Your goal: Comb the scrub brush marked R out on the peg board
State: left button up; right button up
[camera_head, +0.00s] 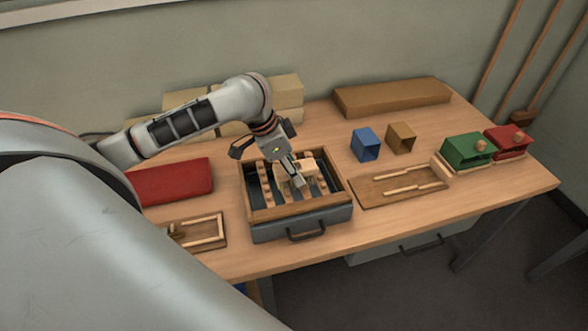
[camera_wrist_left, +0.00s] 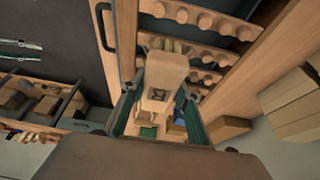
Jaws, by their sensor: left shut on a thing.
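The peg board (camera_head: 250,181) is a wooden-framed tray with a dark bed and several rows of pale pegs. It also shows in the left wrist view (camera_wrist_left: 232,72). My left gripper (camera_head: 299,180) is over the middle of the board, shut on a pale wooden scrub brush (camera_head: 309,168). In the left wrist view the brush (camera_wrist_left: 160,72) sits between the fingers (camera_wrist_left: 157,118), with tan bristles at its far end close to a peg row. I cannot tell whether they touch the pegs. No letter R is readable. My right gripper is not in view.
A wooden tray with two sticks (camera_head: 372,199) lies right of the board. Blue (camera_head: 364,144) and brown (camera_head: 401,138) boxes stand behind it. Green (camera_head: 466,151) and red (camera_head: 508,142) boxes stand far right. A red block (camera_head: 172,181) and small wooden tray (camera_head: 203,232) lie left.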

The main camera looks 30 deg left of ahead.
pick_arm(q)
jog(key=shift+f, duration=0.55)
dwell(0.4)
jog(key=shift+w+a, duration=2.6)
jog(key=shift+a, duration=0.45)
jog(key=shift+s+d, duration=1.35)
jog(key=shift+d, duration=0.2)
jog(key=shift+s+d, duration=1.3)
jog(key=shift+d, duration=0.2)
jog(key=shift+w+a, duration=1.45)
jog(key=shift+a, duration=0.2)
